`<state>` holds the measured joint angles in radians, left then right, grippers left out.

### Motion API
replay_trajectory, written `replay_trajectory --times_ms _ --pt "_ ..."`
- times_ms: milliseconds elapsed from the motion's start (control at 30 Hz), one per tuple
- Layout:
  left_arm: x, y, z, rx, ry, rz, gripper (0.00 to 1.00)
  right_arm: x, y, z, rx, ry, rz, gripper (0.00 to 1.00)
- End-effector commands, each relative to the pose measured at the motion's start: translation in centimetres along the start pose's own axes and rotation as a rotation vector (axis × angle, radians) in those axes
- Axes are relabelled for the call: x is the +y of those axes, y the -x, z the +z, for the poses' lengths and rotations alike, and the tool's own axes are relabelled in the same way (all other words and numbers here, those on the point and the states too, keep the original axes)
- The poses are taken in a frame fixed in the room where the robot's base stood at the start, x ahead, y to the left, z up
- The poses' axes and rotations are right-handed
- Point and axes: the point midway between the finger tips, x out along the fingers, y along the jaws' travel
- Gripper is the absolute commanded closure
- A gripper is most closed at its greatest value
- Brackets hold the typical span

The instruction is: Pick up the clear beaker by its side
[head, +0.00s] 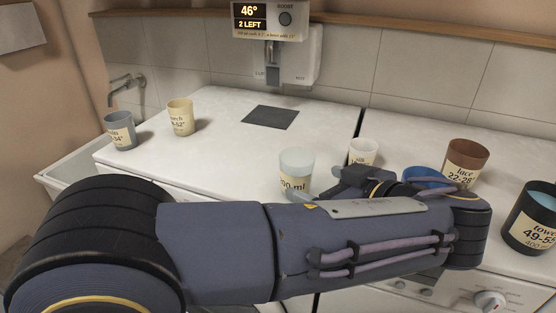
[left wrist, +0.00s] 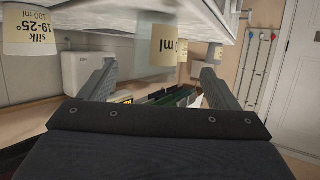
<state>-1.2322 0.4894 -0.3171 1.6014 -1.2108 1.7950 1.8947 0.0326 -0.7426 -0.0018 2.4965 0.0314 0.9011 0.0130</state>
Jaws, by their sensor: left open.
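The clear beaker (head: 297,164) stands upright on the white top, with a cream label ending in "ml". My left gripper (head: 320,188) is open beside its lower right side, pointing left in the head view. In the left wrist view the beaker (left wrist: 154,54) appears upside down between the two open fingers (left wrist: 155,88), toward their tips. I cannot tell whether a finger touches it. My forearm hides the worktop's front edge in the head view. My right gripper is not in view.
A white silk cup (head: 362,150), a blue item (head: 428,174), a brown lace cup (head: 466,160) and a black towel cup (head: 532,215) stand right. A grey cup (head: 121,130) and a cream cup (head: 181,117) stand left. A dispenser (head: 272,20) reading 46° hangs behind a dark pad (head: 271,117).

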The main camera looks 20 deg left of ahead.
Motion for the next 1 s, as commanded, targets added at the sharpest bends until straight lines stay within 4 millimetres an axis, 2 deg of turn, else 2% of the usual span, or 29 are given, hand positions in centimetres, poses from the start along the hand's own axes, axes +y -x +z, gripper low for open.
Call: replay_trajectory --times_ms 367,600,733,933,1000 --pt "0.2 -3.6 -0.3 -0.001 -0.003 -0.004 0.17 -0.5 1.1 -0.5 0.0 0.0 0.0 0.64" --pt "0.7 -7.0 -0.2 -0.002 -0.003 -0.002 0.17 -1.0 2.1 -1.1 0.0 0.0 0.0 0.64" --pt "0.7 -7.8 -0.1 -0.001 -0.001 0.001 0.17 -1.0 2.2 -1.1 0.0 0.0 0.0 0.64" --pt "0.7 -7.8 -0.1 -0.002 -0.001 0.001 0.17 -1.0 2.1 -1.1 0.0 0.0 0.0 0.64" --pt "0.7 -7.8 -0.1 -0.002 -0.001 0.001 0.26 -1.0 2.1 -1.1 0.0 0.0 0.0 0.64"
